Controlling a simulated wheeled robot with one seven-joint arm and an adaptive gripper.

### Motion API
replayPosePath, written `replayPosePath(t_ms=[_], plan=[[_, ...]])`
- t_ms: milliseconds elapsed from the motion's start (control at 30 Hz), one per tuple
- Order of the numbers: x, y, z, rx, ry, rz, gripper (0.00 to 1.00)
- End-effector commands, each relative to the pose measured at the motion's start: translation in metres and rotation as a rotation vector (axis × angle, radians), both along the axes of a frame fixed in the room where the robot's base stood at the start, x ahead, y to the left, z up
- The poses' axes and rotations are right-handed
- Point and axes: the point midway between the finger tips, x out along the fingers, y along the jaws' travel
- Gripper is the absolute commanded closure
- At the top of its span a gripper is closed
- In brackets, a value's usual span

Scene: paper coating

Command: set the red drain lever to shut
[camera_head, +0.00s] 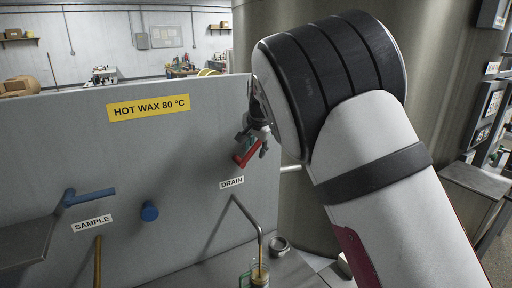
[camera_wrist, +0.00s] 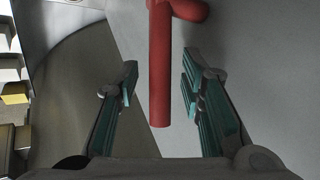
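The red drain lever (camera_head: 246,157) is on the grey panel above the DRAIN label (camera_head: 232,183). In the wrist view the red lever (camera_wrist: 160,85) is a straight bar with a rounded pivot end at the top. My gripper (camera_wrist: 158,82) is open, with one finger on each side of the bar and a visible gap on both sides. In the head view my gripper (camera_head: 258,142) is close to the lever, and my arm hides part of that area. The bent drain pipe (camera_head: 250,217) ends over a glass vessel (camera_head: 260,277) with amber liquid in it.
A yellow HOT WAX 80 °C sign (camera_head: 149,107) is on the panel (camera_head: 200,135). A blue SAMPLE lever (camera_head: 90,196) and a blue knob (camera_head: 149,211) are at left. A small metal cup (camera_head: 280,246) stands right of the pipe. A large metal tank (camera_head: 300,215) is behind.

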Motion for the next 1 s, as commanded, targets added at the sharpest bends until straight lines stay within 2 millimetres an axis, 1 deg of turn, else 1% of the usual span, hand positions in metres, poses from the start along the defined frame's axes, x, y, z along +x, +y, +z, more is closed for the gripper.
replayPosePath(t_ms=[233,267,300,367,400,433,767,1000], plan=[[0.0005,0.0001,-0.0006,0.0,0.0,0.0,0.65],[0.0005,0.0002,-0.0005,0.0,0.0,0.0,0.67],[0.0005,0.0001,-0.0005,0.0,0.0,0.0,0.76],[0.0004,0.0001,-0.0004,0.0,0.0,0.0,0.89],[0.0004,0.0001,-0.0004,0.0,0.0,0.0,0.98],[0.0004,0.0001,-0.0004,0.0,0.0,0.0,1.0],[0.0016,-0.001,-0.0013,0.01,0.007,0.0,1.0],[0.0071,-0.0063,-0.0074,0.092,0.059,-0.002,1.0]])
